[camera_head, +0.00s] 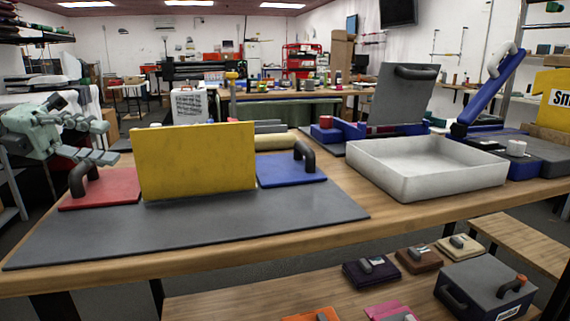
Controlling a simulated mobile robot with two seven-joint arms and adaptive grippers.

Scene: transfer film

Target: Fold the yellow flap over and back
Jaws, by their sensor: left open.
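The yellow flap (195,161) stands nearly upright on a dark grey base mat (200,228) on the wooden table. A red plate (108,190) with a dark handle lies flat to the flap's left, and a blue plate (285,172) with a dark handle lies flat to its right. My left gripper (108,142) is open and empty, at the left above and behind the red plate, apart from the flap. What lies directly behind the flap is hidden. My right gripper is out of view.
A white open tray (425,188) stands on the right of the table. Behind it are a raised grey lid (403,97) and a tilted blue lever (490,85). A beige roll (278,141) lies behind the blue plate. A lower shelf (235,300) holds several handled blocks.

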